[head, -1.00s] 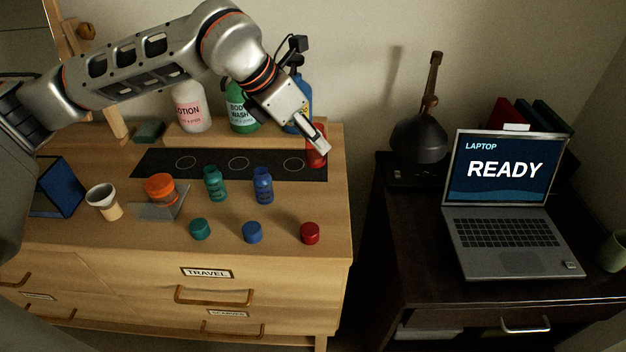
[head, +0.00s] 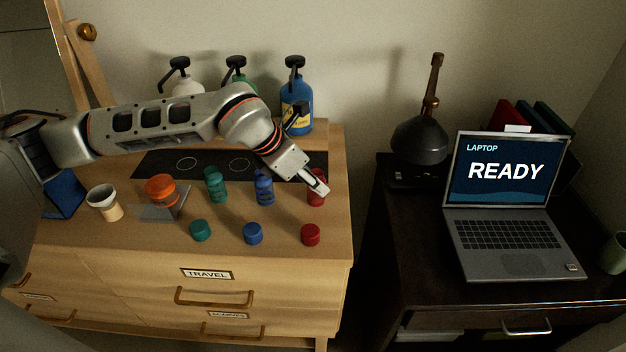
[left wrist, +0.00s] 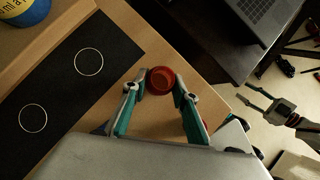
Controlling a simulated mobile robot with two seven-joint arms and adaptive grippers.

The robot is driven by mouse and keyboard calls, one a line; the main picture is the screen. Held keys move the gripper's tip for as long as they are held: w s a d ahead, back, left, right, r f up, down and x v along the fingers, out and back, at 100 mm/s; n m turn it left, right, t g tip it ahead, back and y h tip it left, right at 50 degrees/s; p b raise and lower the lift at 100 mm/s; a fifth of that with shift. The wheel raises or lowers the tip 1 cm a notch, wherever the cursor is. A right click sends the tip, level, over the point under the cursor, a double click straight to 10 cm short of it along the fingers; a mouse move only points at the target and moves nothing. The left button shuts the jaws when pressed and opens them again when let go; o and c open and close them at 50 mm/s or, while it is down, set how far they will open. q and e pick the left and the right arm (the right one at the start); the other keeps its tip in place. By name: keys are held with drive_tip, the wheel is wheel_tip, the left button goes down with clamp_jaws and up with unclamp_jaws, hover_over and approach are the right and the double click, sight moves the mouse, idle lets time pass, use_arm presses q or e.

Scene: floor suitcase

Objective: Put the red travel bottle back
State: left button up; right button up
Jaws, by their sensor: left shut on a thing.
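The red travel bottle (head: 317,201) is at the right side of the dresser top, right of the blue travel bottle (head: 264,187) and in front of the black mat (head: 210,166). My left gripper (head: 318,186) is shut on it from above. The left wrist view shows the red bottle (left wrist: 161,80) between the two fingertips (left wrist: 160,88). It looks upright; I cannot tell whether its base touches the wood. A green travel bottle (head: 216,185) stands further left. The red cap (head: 310,234) lies in front. My right gripper (left wrist: 256,103) looks open and empty, away from the dresser.
Green (head: 200,230) and blue (head: 252,233) caps lie along the front. Large pump bottles, including a blue one (head: 296,95), stand on the rear ledge. A laptop (head: 510,240) sits on the dark desk at right.

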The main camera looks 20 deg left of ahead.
use_arm(q)
drive_tip(key=o, duration=1.2)
drive_tip(key=v, duration=1.2)
drive_tip(key=shift+s+d, duration=0.1)
